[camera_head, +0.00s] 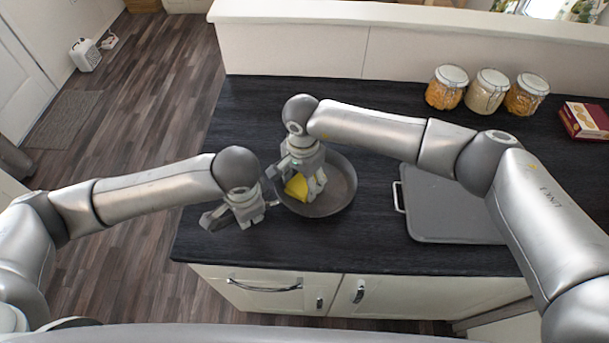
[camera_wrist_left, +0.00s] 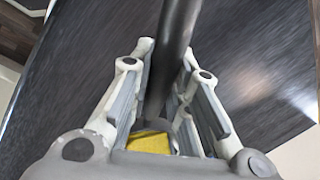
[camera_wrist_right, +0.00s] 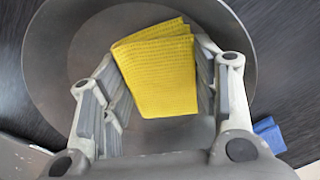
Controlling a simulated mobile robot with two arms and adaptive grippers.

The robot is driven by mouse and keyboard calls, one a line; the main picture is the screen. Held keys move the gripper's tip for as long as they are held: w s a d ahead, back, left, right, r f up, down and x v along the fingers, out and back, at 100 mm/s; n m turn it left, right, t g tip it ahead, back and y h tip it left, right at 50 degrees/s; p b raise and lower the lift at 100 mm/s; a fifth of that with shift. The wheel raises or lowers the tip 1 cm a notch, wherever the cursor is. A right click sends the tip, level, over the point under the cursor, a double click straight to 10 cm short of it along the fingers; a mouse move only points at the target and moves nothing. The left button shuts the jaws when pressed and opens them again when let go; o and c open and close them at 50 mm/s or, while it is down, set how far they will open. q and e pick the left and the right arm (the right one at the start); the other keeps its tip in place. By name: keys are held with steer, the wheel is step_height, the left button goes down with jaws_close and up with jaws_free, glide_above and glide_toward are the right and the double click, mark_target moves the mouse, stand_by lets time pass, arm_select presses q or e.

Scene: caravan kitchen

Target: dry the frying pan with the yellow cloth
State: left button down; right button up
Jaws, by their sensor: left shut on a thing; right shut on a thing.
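The frying pan (camera_head: 340,188) is dark grey and round and sits on the dark worktop, left of its middle. My left gripper (camera_head: 252,220) is at the pan's left side, shut on its handle, a dark bar (camera_wrist_left: 176,45) running between the fingers in the left wrist view. My right gripper (camera_head: 308,194) points down into the pan and is shut on the folded yellow cloth (camera_wrist_right: 160,72). The cloth also shows in the head view (camera_head: 296,187), over the pan's floor. Whether it touches the pan is hard to tell. A yellow patch (camera_wrist_left: 150,143) shows low in the left wrist view.
A grey tray (camera_head: 445,225) with a light handle lies right of the pan. Several filled jars (camera_head: 486,92) and a red box (camera_head: 585,120) stand at the back right. A small blue item (camera_wrist_right: 269,133) shows in the right wrist view. The worktop behind the pan is clear.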

steer(key=shift+s+d, duration=0.1)
steer(key=shift+s, duration=0.8)
steer(key=shift+s+d+f, duration=0.1)
steer(key=shift+s+d, duration=0.25)
steer(key=shift+d, duration=0.3)
steer(key=shift+s+d, duration=0.35)
steer(key=shift+d, duration=0.3)
steer(key=shift+w+a, duration=0.15)
steer(key=shift+w, duration=1.35)
steer(key=shift+r, duration=4.4)
step_height(320, 180, up, 6)
arm_select(q)
steer(key=c, duration=1.3)
jaws_free()
